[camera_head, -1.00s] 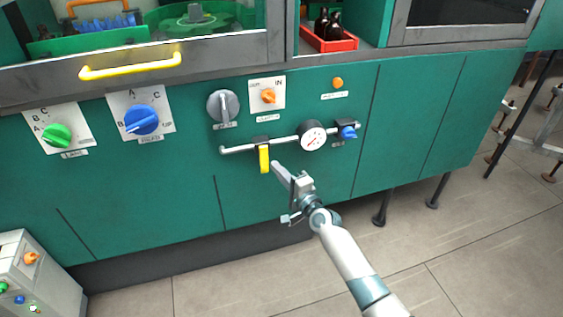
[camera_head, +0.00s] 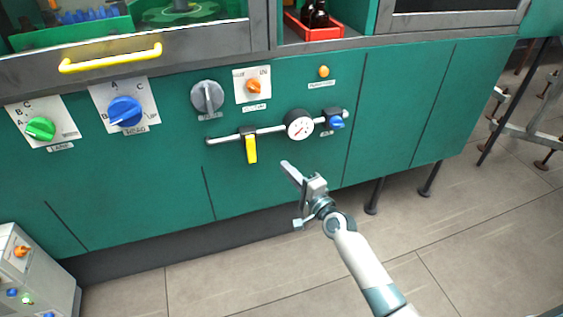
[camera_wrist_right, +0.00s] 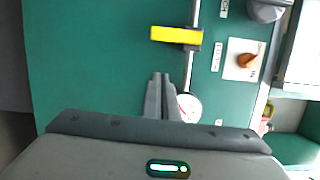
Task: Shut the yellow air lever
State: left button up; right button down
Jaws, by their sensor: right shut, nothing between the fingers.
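The yellow air lever (camera_head: 251,149) hangs straight down from a valve on the grey pipe (camera_head: 222,139) on the green machine front, at right angles to the pipe. In the right wrist view the yellow lever (camera_wrist_right: 176,34) lies across the pipe, beyond the fingertips. My right gripper (camera_head: 287,166) is shut and empty, to the right of the lever and a little lower, apart from it. Its fingers also show in the right wrist view (camera_wrist_right: 158,78). My left gripper is not in view.
On the same pipe are a round gauge (camera_head: 300,125) and a blue knob (camera_head: 336,122). Above are a grey dial (camera_head: 207,96) and an orange knob (camera_head: 253,87). A yellow handle (camera_head: 110,58) juts out at upper left. The panel below the lever is clear.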

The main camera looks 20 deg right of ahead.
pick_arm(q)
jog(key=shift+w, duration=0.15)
pick_arm(e)
jog(key=shift+v, duration=1.7)
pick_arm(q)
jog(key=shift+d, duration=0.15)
